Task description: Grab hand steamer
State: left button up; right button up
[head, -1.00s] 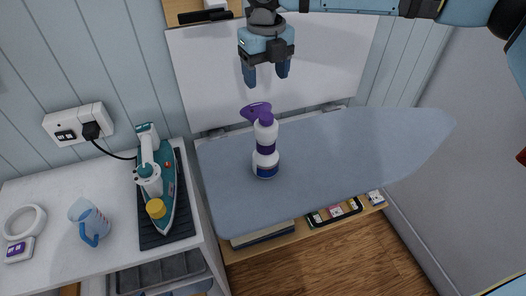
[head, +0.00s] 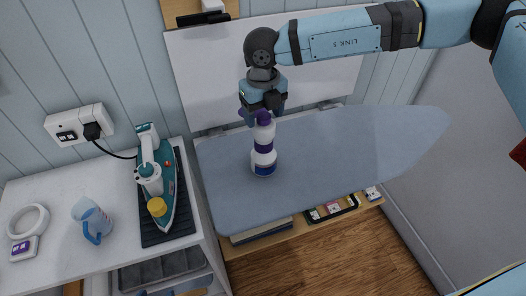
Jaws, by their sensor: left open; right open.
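A white and purple bottle-like item (head: 263,160) stands upright on the grey ironing board; it looks like a spray bottle, and I cannot tell if it is the hand steamer. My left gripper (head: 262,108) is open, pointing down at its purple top. The fingers overlap the top in the picture and their tips are partly hidden; I cannot tell whether they touch. A teal and white iron-like appliance (head: 168,190) with a yellow cap lies on a dark ribbed mat on the left counter. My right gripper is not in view.
The ironing board (head: 350,160) is otherwise clear. The white counter (head: 125,215) also holds a measuring jug (head: 91,220) and a white ring-shaped device (head: 27,225). A black plug sits in the wall socket (head: 79,124). A low shelf (head: 275,238) holds items beneath the board.

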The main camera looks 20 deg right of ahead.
grip_shut()
jog(key=shift+r, duration=0.1)
